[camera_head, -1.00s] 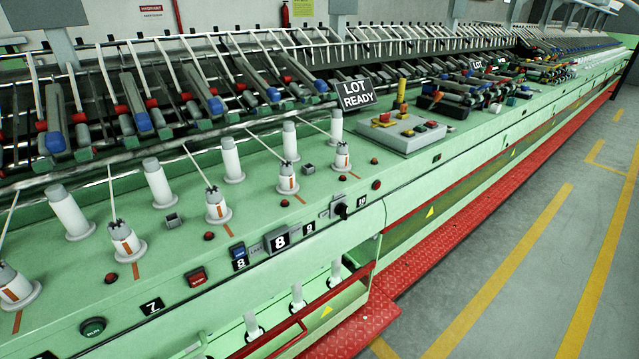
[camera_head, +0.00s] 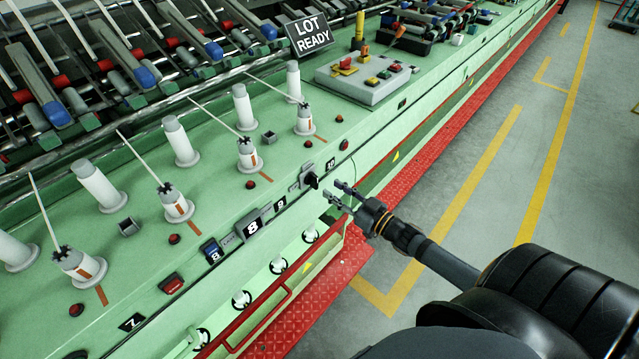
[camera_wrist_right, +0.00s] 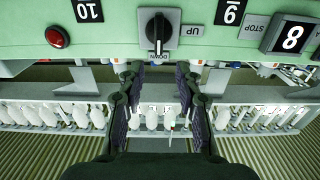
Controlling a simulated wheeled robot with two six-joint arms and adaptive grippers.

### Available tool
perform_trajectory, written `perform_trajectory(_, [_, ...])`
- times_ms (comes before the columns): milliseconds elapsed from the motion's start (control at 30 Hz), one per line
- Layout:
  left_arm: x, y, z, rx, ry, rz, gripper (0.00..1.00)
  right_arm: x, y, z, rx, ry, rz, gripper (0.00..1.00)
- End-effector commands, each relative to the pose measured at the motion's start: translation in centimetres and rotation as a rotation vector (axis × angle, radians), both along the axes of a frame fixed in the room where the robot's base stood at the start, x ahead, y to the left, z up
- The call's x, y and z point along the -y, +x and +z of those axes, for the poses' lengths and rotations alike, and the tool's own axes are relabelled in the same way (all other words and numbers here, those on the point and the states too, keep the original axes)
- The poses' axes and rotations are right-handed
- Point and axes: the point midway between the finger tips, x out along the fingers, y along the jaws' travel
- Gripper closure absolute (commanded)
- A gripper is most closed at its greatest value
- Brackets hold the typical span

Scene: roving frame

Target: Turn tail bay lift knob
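The lift knob (camera_head: 312,181) is a black rotary knob on a grey plate on the green machine's front rail, between labels 9 and 10. In the right wrist view the knob (camera_wrist_right: 159,29) sits at the top centre, its white line pointing down at DOWN, with UP to its right. My right gripper (camera_head: 337,193) is open and empty, just right of the knob in the head view. In the right wrist view its two fingers (camera_wrist_right: 159,84) stand apart below the knob, not touching it. My left gripper is not in view.
A display reading 8 (camera_head: 252,228) and a red button (camera_head: 344,145) flank the knob on the rail. A red rail (camera_head: 262,312) and white bobbins (camera_head: 241,300) are below. A grey control box (camera_head: 362,80) stands farther back. The floor at right is clear.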

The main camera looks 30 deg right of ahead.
Motion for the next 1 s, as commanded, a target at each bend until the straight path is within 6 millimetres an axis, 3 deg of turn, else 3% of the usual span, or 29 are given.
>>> perform_trajectory(33, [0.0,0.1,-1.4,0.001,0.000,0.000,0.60,-0.3,1.3,-0.5,0.008,0.001,-0.005,0.66])
perform_trajectory(400, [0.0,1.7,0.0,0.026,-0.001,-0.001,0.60,-1.6,5.1,0.3,0.004,0.001,-0.006,0.66])
perform_trajectory(800, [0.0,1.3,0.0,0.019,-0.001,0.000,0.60,-2.0,5.8,0.0,0.000,0.000,-0.003,0.66])
perform_trajectory(1000, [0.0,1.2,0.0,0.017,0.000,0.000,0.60,-1.9,5.7,0.0,0.000,0.000,-0.003,0.90])
